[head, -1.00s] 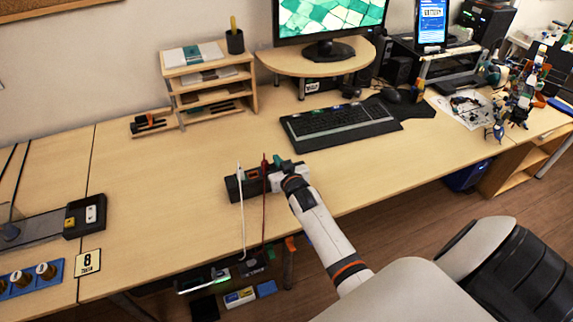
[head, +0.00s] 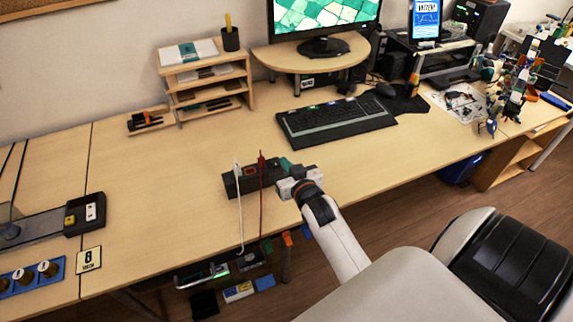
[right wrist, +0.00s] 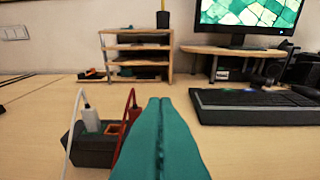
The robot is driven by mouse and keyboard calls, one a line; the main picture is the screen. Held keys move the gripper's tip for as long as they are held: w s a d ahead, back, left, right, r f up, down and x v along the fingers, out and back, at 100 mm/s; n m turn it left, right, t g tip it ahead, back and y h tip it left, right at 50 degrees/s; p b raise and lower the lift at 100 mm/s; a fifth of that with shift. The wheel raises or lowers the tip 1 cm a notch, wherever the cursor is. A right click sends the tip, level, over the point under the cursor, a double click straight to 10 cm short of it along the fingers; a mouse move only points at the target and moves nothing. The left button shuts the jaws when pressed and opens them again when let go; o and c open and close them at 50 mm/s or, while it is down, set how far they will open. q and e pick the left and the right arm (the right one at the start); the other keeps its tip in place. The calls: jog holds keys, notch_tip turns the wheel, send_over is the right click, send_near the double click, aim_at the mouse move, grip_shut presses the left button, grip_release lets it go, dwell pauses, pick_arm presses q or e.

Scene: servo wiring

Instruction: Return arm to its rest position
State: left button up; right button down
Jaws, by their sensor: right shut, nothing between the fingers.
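My right gripper (head: 285,164), with teal fingers, is over the front part of the desk, just right of a dark servo block (head: 230,186). In the right wrist view its fingers (right wrist: 160,104) are pressed together with nothing between them. The servo block (right wrist: 92,152) shows there at the left, with a white cable (right wrist: 72,140) and a red cable (right wrist: 125,135) rising from it. In the head view the white cable (head: 241,215) and the red cable (head: 261,205) hang over the desk's front edge. My left gripper is not in view.
A keyboard (head: 335,122) and a monitor stand (head: 270,56) are behind the gripper. A small wooden shelf (head: 180,86) stands at the back left. A grey device with a black end (head: 84,214) lies at the left. The desk's middle left (head: 160,190) is clear.

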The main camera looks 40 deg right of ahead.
dwell(0.3)
jog(key=s+a+f+n+g+y, duration=0.25)
jog(key=s+a+g, duration=0.4)
jog(key=s, duration=0.65)
jog(key=s+a+f+n+g+y, duration=0.1)
jog(key=s+a+f+n+g, duration=0.15)
jog(key=s+a+g, duration=0.75)
jog(key=s+d+f+t, duration=0.1)
jog(key=s+f+t, duration=0.1)
jog(key=f, duration=1)
jog(key=s+d+f+t, duration=0.1)
jog(key=s+f, duration=0.1)
jog(key=f, duration=1.1)
jog(key=s+d+f, duration=0.3)
jog(key=s+f, duration=1.3)
jog(key=shift+s+d+f+g, duration=0.2)
jog(key=shift+s+g, duration=0.1)
jog(key=shift+g, duration=0.15)
